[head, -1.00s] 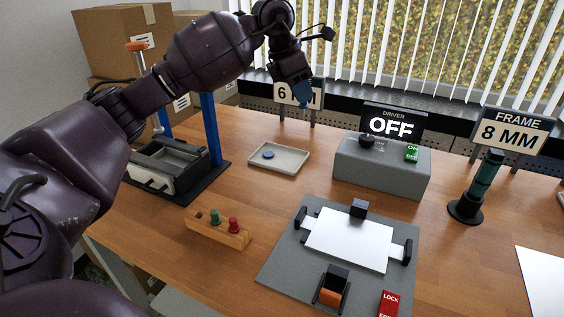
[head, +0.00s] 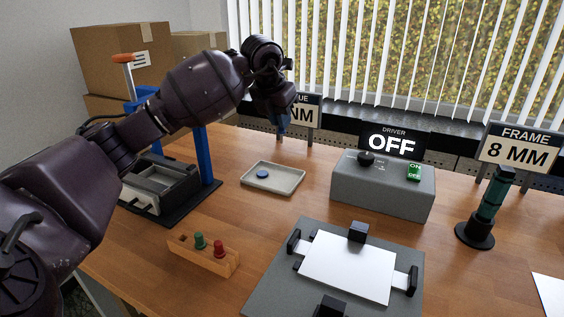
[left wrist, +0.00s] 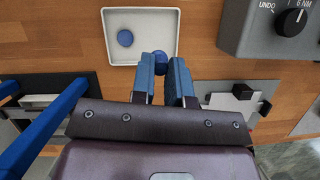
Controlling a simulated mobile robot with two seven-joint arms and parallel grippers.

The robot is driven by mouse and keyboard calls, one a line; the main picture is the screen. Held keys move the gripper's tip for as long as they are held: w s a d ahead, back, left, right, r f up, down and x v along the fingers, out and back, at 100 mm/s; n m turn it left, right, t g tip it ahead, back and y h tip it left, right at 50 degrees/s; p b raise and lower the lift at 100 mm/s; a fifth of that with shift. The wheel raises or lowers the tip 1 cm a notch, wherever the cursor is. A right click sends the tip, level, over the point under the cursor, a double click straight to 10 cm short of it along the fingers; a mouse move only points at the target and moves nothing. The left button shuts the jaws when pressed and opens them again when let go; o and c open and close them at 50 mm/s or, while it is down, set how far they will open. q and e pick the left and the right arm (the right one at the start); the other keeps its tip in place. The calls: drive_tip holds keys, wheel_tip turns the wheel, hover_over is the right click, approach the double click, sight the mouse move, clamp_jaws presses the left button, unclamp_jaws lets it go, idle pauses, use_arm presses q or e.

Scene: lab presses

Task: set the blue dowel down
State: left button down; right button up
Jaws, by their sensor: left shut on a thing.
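My left gripper (head: 282,128) is in the air behind and above the grey tray in the head view. Its blue fingers also show in the left wrist view (left wrist: 166,82), shut on the blue dowel (left wrist: 158,58), of which only a rounded end shows between the fingertips. The shallow pale tray (head: 297,184) lies on the table; it is also at the top of the left wrist view (left wrist: 112,52). A round blue spot (head: 262,174) is on its floor. A wooden block (head: 190,256) holds a green dowel (head: 199,241) and a red dowel (head: 218,249). My right gripper is not in view.
A press with blue posts (head: 208,155) stands left of the tray. A grey driver box (head: 381,190) with an OFF display (head: 391,144) stands to the right. A clamping fixture (head: 262,292) holds a white plate (head: 349,266). Bare wood lies between tray and fixture.

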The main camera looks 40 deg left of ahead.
use_arm(q)
wheel_tip(320, 180, down, 11)
drive_tip(key=shift+f+b, duration=0.1)
drive_tip(key=shift+b, duration=0.8)
drive_tip(key=shift+f, duration=0.1)
drive_tip(key=c, duration=1.1)
unclamp_jaws()
